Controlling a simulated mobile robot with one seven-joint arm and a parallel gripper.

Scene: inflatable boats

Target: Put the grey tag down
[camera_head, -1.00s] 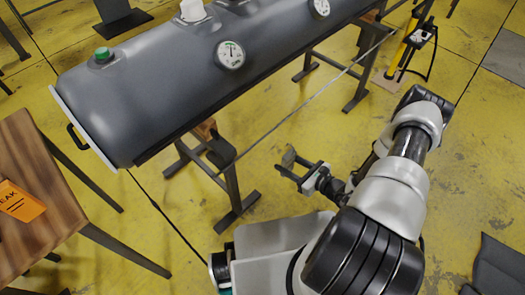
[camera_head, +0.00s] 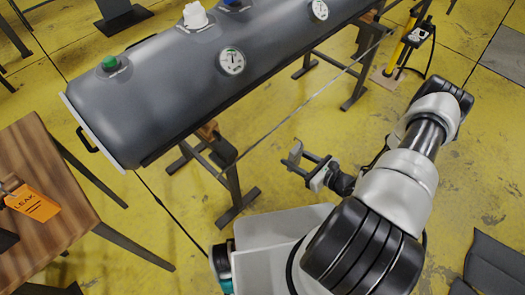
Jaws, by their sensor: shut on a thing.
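My gripper (camera_head: 305,164) is over the yellow floor in the middle of the view, in front of the grey inflatable tube. It is shut on a small grey piece (camera_head: 292,158) at its fingertips, which appears to be the grey tag. The tag is small at this distance and partly hidden by the fingers, so its face and any writing cannot be read. It is held in the air, apart from the tube and the table.
The dark grey tube (camera_head: 180,90) with gauges and valves lies on metal trestles (camera_head: 232,185). A wooden table (camera_head: 65,215) at the left bears an orange LEAK tag (camera_head: 36,205). A yellow pump (camera_head: 405,50) stands at the back right. Open floor lies between.

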